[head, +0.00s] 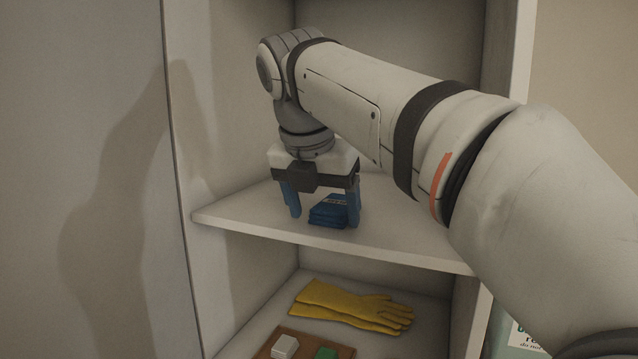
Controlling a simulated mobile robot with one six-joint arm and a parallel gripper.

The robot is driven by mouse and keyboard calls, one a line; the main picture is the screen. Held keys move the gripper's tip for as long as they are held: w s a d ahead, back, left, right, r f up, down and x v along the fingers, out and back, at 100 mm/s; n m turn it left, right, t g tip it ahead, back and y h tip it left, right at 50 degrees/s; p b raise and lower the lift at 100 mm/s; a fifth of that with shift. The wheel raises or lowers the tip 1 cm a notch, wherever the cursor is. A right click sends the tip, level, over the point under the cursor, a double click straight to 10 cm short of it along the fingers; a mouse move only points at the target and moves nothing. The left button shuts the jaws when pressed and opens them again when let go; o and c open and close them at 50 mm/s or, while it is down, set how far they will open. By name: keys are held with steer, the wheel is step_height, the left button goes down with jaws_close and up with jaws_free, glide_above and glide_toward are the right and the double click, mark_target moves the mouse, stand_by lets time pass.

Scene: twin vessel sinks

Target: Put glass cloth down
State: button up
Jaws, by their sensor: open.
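A folded blue glass cloth (328,213) lies on the upper shelf board (410,240) in the head view, near its front edge. It looks like a small stack of layers with a printed label on top. My gripper (322,217) points down over the shelf with its blue fingers spread. The left finger stands apart from the cloth with a gap. The right finger is close beside the cloth; I cannot tell whether they touch. The cloth seems to rest on the board.
Yellow gloves (350,305) lie on the lower shelf. A brown tray (272,347) there holds a white block (285,346) and a green block (326,353). The cabinet's left wall (178,150) stands close to my gripper. A labelled item (512,340) shows at the lower right.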

steer(key=p+v, duration=0.1)
steer(key=v, duration=1)
steer(key=shift+r+p, duration=0.3)
steer(key=shift+p, duration=0.05)
steer(key=shift+s, duration=0.15)
